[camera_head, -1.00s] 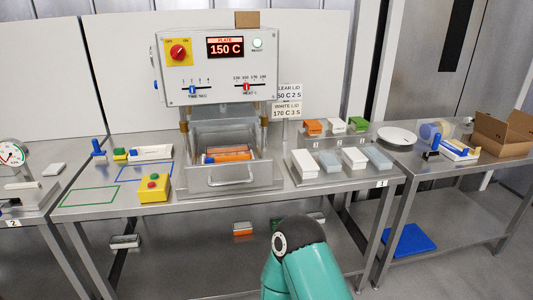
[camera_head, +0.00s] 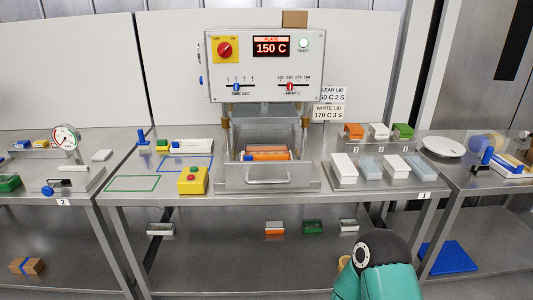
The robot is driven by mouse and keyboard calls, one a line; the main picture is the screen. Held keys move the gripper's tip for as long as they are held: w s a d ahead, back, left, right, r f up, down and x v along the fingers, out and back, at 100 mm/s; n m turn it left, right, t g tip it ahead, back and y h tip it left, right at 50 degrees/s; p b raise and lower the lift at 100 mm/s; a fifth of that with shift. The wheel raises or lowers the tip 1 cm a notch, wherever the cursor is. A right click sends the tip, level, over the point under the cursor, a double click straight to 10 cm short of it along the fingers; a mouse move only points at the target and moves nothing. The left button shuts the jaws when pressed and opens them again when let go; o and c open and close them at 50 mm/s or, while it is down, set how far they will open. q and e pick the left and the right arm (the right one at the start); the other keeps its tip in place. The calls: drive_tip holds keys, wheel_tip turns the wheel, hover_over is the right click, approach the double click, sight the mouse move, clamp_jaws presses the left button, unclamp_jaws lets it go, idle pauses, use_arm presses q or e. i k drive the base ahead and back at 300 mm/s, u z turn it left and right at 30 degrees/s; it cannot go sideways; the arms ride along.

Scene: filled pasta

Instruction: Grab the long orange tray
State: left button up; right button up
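A long orange tray (camera_head: 267,153) lies inside the open metal drawer (camera_head: 268,180) of the sealing machine, with its length running left to right. The drawer's front wall partly hides it. A smaller orange container (camera_head: 354,130) stands on the raised rack at the right of the same table. Another orange and white container (camera_head: 275,227) sits on the lower shelf. A teal arm link of mine shows at the bottom right. Neither of my grippers is in view.
The machine's control box (camera_head: 262,65) overhangs the drawer, and its plate display reads 150 C. A yellow button box (camera_head: 193,180) stands left of the drawer. White and pale blue containers (camera_head: 368,168) stand to its right. The front left tabletop is mostly clear.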

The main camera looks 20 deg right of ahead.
sight(260, 152)
drive_tip(key=i, duration=0.85)
